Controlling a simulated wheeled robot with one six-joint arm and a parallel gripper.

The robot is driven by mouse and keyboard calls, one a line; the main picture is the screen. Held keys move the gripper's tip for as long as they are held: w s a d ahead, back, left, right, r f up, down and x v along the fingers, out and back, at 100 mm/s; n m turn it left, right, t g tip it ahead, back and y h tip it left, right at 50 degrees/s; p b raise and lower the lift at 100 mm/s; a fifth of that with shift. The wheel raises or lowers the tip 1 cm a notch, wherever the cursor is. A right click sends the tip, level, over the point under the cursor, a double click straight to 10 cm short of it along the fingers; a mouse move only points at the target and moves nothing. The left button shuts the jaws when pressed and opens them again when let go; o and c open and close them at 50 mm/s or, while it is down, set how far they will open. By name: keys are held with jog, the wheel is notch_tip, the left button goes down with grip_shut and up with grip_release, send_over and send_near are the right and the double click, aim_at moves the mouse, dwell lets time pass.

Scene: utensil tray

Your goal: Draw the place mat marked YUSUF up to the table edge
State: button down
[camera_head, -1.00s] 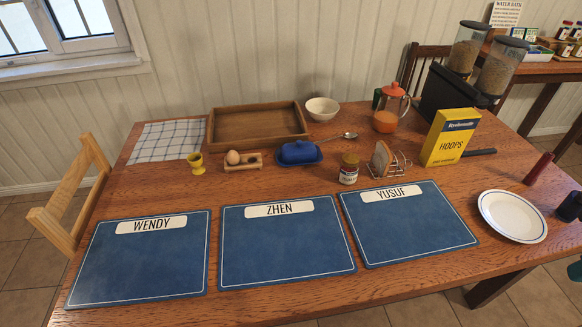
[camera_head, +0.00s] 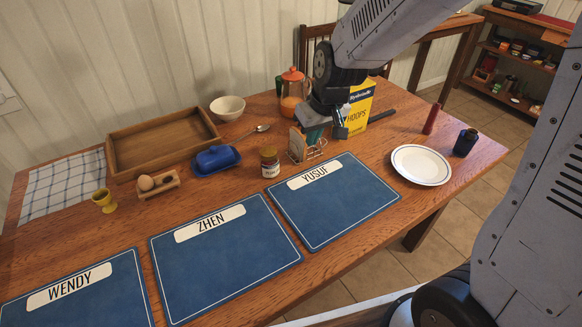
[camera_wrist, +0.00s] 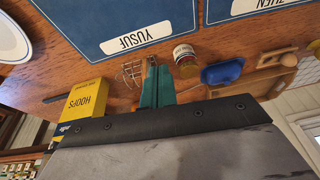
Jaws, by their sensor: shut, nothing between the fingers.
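The blue place mat marked YUSUF (camera_head: 336,208) lies flat on the table, with its white name label (camera_head: 314,176) along the far side. A strip of bare wood shows between its near side and the table's near edge. In the wrist view, the mat (camera_wrist: 125,16) shows at the top with its label upside down. My gripper (camera_head: 313,136) is above the table beyond the mat's far side, by the toast rack. Its teal fingers (camera_wrist: 157,74) are shut and empty, and they are apart from the mat.
The toast rack (camera_head: 298,150), jar (camera_head: 269,162) and cereal box (camera_head: 358,110) stand beyond the mat. The ZHEN mat (camera_head: 225,255) lies to its left, and a white plate (camera_head: 420,164) sits to its right. The WENDY mat (camera_head: 85,305) is farther left.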

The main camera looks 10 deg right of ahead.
send_near(289, 173)
jog(key=shift+n, duration=0.3)
jog(key=x, duration=0.6)
jog(key=shift+a+f, duration=0.1)
jog(key=shift+f, duration=0.05)
